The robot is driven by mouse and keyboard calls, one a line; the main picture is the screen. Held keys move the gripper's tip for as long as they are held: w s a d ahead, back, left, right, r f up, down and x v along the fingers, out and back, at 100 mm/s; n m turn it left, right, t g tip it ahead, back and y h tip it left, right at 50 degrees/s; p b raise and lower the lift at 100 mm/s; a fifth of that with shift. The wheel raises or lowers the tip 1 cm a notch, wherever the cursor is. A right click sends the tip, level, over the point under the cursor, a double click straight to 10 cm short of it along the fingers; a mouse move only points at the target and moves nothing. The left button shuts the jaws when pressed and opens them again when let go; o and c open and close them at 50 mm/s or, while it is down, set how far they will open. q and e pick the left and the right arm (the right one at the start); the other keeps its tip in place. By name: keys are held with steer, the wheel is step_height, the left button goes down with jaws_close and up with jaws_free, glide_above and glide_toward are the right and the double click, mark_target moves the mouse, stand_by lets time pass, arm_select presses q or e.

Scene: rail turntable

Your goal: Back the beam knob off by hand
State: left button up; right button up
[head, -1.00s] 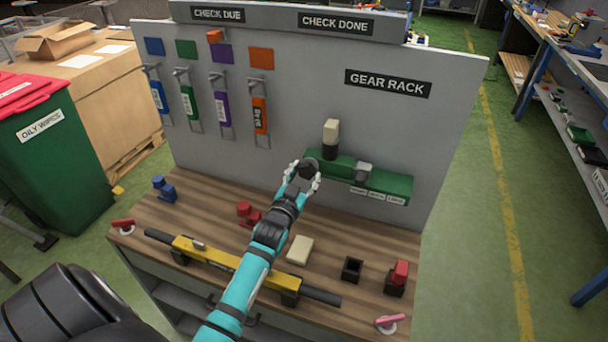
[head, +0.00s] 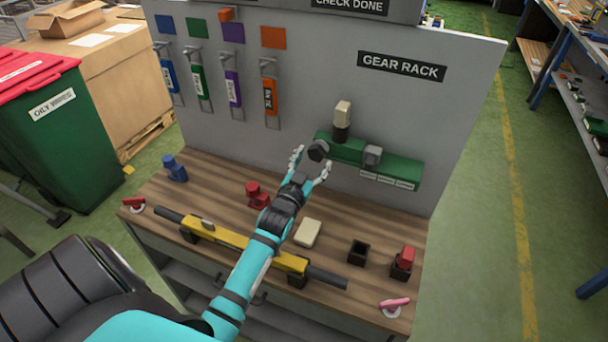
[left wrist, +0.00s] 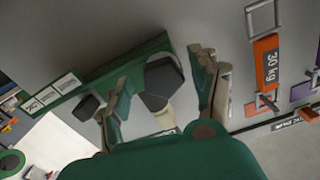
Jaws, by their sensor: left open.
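A dark faceted knob (head: 318,150) is at the left end of a green unit (head: 404,172) on the grey panel, below the GEAR RACK sign. I take it for the beam knob. My left gripper (head: 311,161) is just in front of it, fingers spread and empty. In the left wrist view the knob (left wrist: 162,78) shows between the open fingers (left wrist: 163,72), apart from them as far as I can tell. A grey block (head: 372,155) and a cream-topped black post (head: 342,118) are also on the green unit. My right gripper is not in view.
The wooden bench below holds a yellow beam on a black bar (head: 235,238), a cream block (head: 308,233), a red piece (head: 258,195), a blue piece (head: 174,168) and black holders at the right. Coloured hooked tags hang on the panel's left.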

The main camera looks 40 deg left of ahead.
arm_select(q)
steer(key=v, duration=1)
steer(key=shift+s, duration=0.25)
